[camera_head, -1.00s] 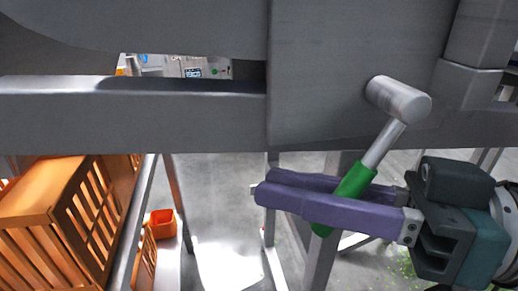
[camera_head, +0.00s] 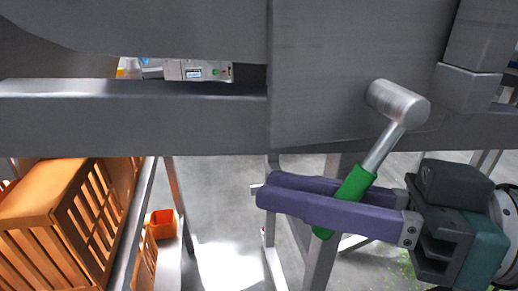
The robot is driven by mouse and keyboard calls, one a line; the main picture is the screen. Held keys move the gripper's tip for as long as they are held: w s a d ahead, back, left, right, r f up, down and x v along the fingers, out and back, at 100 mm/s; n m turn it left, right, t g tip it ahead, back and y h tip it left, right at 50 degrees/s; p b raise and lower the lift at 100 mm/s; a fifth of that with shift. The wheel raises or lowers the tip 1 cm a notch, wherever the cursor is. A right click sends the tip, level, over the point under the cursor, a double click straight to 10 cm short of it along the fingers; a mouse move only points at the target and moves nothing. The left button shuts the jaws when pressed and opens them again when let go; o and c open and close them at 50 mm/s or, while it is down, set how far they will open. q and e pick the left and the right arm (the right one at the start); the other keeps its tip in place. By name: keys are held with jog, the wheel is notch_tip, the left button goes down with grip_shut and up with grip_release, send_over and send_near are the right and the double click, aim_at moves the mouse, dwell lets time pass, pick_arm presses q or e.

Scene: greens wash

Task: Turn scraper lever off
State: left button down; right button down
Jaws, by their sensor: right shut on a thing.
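The scraper lever (camera_head: 378,150) is a metal rod with a green grip (camera_head: 356,182), fixed to a round metal hub (camera_head: 397,103) on the grey machine panel. It slants down and to the left from the hub. My right gripper (camera_head: 268,193) comes in from the right, with its two long purple fingers on either side of the green grip. It is shut on the grip, which crosses between the fingers well behind their tips. The grip's lower end shows below the near finger. My left gripper is out of view.
A grey machine beam (camera_head: 130,120) runs across the view above my gripper. Orange slatted crates (camera_head: 40,200) stand at the lower left, with a small orange bin (camera_head: 163,224) beside them. Metal legs (camera_head: 320,250) stand behind the gripper. Floor shows between the crates and the legs.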

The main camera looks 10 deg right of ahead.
jog(key=d+h+p, duration=0.1)
jog(key=p, duration=0.2)
jog(key=d+f+n+g+h+p, duration=0.1)
jog(key=p, duration=0.3)
jog(key=d+n+h+p, duration=0.1)
jog(key=h+p, duration=0.1)
jog(key=p, duration=0.1)
jog(key=shift+w+d+f+g, duration=0.1)
jog(key=shift+d+f+g, duration=0.2)
jog(key=shift+f, duration=0.1)
jog(key=c, duration=0.8)
grip_release()
jog(key=shift+v, duration=5.05)
